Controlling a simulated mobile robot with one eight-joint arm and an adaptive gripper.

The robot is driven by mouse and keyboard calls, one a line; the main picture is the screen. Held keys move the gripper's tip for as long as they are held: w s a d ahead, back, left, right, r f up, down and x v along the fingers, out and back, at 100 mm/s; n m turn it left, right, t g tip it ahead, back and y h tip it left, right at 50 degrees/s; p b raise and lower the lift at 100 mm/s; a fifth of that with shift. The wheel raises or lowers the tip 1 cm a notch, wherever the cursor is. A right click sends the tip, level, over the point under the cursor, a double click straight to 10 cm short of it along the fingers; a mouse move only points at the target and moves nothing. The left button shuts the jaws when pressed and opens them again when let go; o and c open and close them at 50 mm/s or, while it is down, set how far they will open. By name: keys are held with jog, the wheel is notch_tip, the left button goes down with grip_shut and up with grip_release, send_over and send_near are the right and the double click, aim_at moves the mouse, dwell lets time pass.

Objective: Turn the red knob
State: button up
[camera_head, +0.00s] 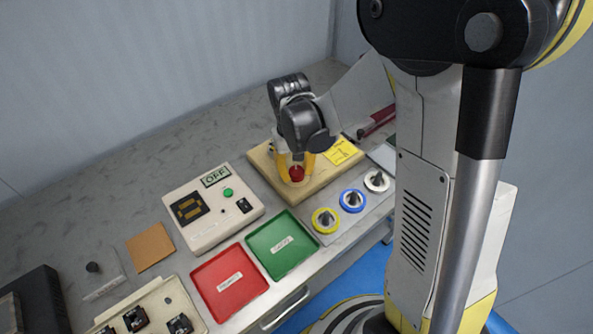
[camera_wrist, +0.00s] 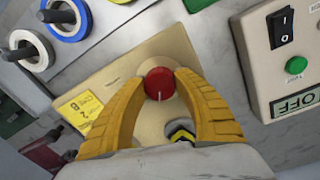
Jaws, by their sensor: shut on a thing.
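The red knob (camera_wrist: 159,84) is round with a pale pointer line, mounted on a tan wooden board. In the wrist view the line points toward the bottom of the picture. My gripper (camera_wrist: 160,92) has yellow fingers that sit on either side of the knob and are shut on it. In the head view the red knob (camera_head: 297,173) shows between the fingertips of my gripper (camera_head: 296,168), which reaches down from above. The board (camera_head: 262,160) lies on the grey bench, with a yellow label (camera_head: 342,151) on it.
A cream control box (camera_head: 205,222) with a green button and an OFF display stands left of the board. Red (camera_head: 229,283) and green (camera_head: 281,246) trays lie in front. Several ringed posts, one blue-ringed (camera_head: 352,200), stand to the right.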

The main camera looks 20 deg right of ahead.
aim_at(294, 172)
dwell(0.4)
jog(key=o, duration=1.2)
jog(key=shift+r, duration=0.1)
notch_tip(294, 172, up, 12)
jog(key=shift+a, duration=0.35)
jog(key=shift+s, duration=0.1)
